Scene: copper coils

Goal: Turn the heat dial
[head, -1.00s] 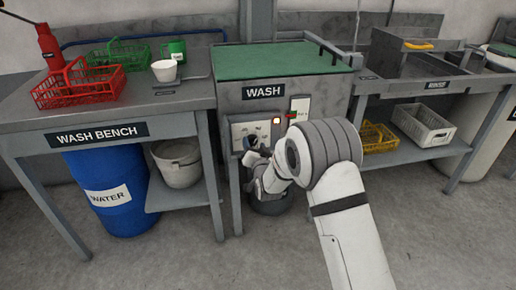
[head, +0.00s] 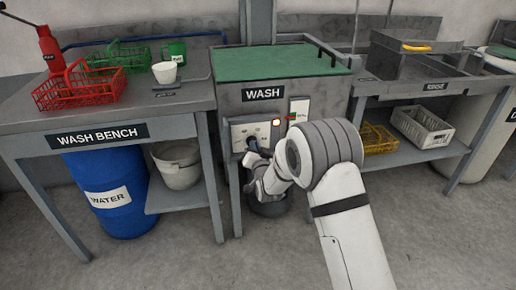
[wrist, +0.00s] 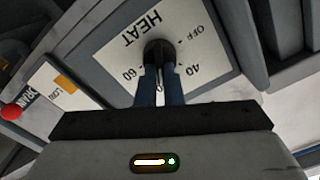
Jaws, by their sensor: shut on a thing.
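The heat dial (wrist: 159,50) is a round black knob on a pale panel (wrist: 205,62) marked HEAT, OFF, 40 and 60. In the wrist view the lettering appears upside down. My gripper (wrist: 160,72) is shut on the dial, with a dark finger on each side of it. The fingers hide part of the knob, and I cannot tell which mark it points to. In the head view the panel (head: 240,131) is on the front of the wash cabinet (head: 232,103), and my gripper (head: 254,150) reaches it from below right.
A small lit lamp (head: 276,122) and a red button (wrist: 11,112) are near the panel. The wash bench (head: 30,117) stands left, with a blue barrel (head: 128,215) below. The rinse table (head: 400,87) stands right. Open floor lies in front.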

